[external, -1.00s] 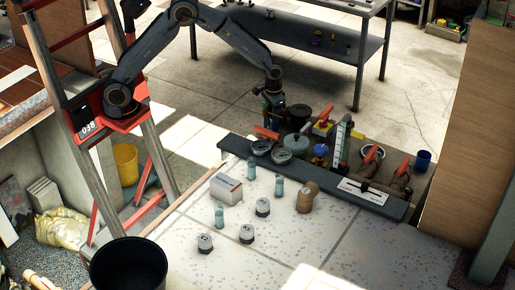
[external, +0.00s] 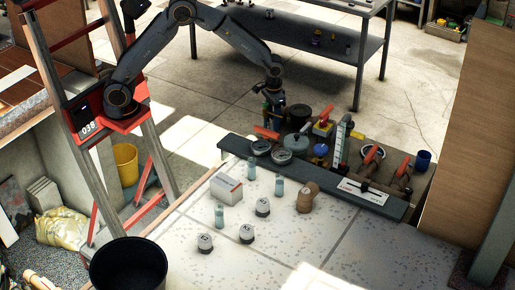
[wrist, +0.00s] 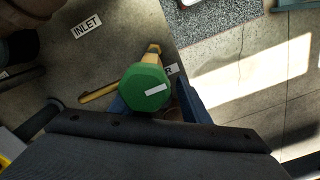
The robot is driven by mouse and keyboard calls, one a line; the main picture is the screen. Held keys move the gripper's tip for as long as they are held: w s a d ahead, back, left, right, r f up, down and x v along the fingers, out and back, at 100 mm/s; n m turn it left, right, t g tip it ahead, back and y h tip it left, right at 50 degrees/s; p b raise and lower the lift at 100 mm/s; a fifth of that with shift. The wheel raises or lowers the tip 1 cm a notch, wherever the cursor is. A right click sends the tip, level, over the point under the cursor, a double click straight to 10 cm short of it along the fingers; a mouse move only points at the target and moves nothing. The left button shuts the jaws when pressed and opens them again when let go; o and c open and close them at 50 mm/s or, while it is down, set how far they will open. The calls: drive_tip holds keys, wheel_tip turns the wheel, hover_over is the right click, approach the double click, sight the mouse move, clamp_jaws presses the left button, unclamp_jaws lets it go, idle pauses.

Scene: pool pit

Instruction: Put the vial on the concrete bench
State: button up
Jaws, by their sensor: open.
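My gripper (external: 272,108) hangs over the back left of the pit fittings, pointing down. In the wrist view its blue fingers (wrist: 155,104) stand open on either side of a green many-sided top (wrist: 146,86) with a small white label. I cannot tell what the green top belongs to, or whether the fingers touch it; its lower part is hidden. Small pale blue vials stand upright on the pale speckled concrete bench (external: 330,255): one at the front (external: 219,217), one in the middle (external: 279,186) and one at the back (external: 251,168).
A white box (external: 226,188), a brown jar (external: 307,198) and several grey-lidded jars (external: 263,207) stand on the bench. A black bucket (external: 128,265) is front left. The bench's right side is clear.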

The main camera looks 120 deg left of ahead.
wheel_tip(320, 180, up, 11)
drive_tip(key=b, duration=0.2)
drive_tip(key=shift+f+b, duration=0.1)
drive_tip(key=shift+b, duration=0.2)
